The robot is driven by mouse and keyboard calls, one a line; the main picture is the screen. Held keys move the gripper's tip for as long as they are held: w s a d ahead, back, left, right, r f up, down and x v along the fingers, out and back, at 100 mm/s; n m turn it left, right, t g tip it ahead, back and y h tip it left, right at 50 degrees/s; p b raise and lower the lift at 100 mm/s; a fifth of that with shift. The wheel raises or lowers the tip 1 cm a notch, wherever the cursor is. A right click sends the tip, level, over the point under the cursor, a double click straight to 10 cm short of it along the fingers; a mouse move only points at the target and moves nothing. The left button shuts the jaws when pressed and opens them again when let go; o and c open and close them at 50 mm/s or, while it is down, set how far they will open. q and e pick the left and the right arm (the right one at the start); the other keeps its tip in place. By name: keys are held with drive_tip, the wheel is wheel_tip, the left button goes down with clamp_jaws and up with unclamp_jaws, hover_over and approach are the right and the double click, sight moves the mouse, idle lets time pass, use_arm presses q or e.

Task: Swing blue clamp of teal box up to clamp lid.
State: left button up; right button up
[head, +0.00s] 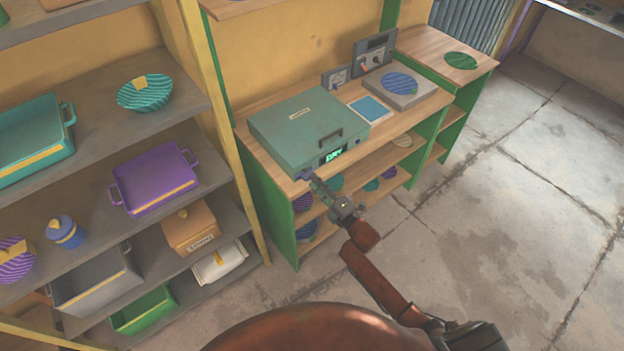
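The teal box (280,130) sits on the wooden top of a green bench, its lid lying flat and looking shut. A dark handle is on the lid, and a display reading DRY (334,154) is on the front. A small blue clamp (306,175) shows at the box's lower front corner, left of the display. My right gripper (316,186) reaches up from below right, its tips at or very near the clamp. I cannot tell whether it touches the clamp or whether its fingers are open. My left gripper is not in view.
On the bench right of the box are a blue pad (370,109), a grey block with a blue disc (400,84) and two upright meter panels (374,52). Shelves with trays and bowls (145,92) stand at the left. Open concrete floor (480,210) lies to the right.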

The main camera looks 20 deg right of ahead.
sight(304, 176)
drive_tip(key=shift+x, duration=1.4)
drive_tip(key=shift+c, duration=0.5)
clamp_jaws()
